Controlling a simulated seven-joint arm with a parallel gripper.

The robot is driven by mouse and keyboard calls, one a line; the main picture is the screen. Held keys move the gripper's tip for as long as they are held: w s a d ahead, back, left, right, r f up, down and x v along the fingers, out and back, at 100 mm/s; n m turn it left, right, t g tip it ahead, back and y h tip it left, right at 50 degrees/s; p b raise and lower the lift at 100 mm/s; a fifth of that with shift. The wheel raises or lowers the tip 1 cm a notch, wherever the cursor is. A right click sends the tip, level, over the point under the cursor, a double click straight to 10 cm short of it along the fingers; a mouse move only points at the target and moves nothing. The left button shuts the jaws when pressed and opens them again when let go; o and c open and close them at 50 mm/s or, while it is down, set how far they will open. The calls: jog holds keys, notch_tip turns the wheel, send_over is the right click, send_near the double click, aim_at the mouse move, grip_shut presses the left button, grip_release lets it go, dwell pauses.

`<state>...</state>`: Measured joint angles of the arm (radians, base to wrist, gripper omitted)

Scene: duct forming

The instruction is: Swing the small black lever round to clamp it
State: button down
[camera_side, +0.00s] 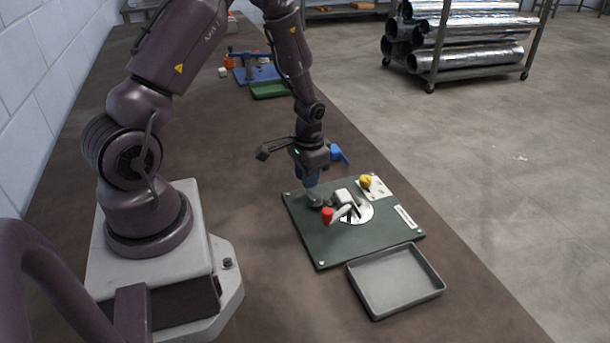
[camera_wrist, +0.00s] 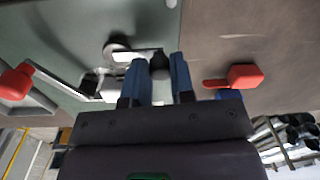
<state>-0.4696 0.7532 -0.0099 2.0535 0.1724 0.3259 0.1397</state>
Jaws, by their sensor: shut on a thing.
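My gripper (camera_side: 312,188) is lowered over the left rear part of a dark green board (camera_side: 325,243). In the wrist view its two blue fingers (camera_wrist: 158,68) are shut around the black end of the small black lever (camera_wrist: 159,66). In the side view the lever (camera_side: 317,201) is tiny and partly hidden by the fingertips, so its angle is hard to tell. Close by on the board are a red-ended handle (camera_side: 327,215), a white block (camera_side: 345,195) and a round silver disc (camera_side: 360,211).
A yellow knob (camera_side: 366,182) stands on a pale plate at the board's right rear. An empty grey tray (camera_side: 400,276) sits at the board's front right edge. A blue fixture (camera_side: 258,72) is far back on the brown bench. Bench left of the board is clear.

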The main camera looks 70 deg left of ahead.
jog(key=shift+w, duration=0.15)
dwell(0.3)
jog(key=c, duration=1)
grip_release()
jog(key=shift+o, duration=0.2)
notch_tip(320, 180, up, 13)
jog(key=shift+d, duration=0.35)
jog(key=s+d+r+m+t, duration=0.1)
jog(key=s+d+r+t, duration=0.2)
jog(key=s+d+r, duration=0.3)
jog(key=s+d+r+t, duration=0.2)
jog(key=s+d+r, duration=0.4)
jog(key=d+r, duration=0.3)
notch_tip(320, 180, up, 3)
jog(key=shift+d+f+m+t+h, duration=0.2)
jog(key=shift+d+m+t+h, duration=0.1)
jog(key=shift+d+m+t, duration=0.1)
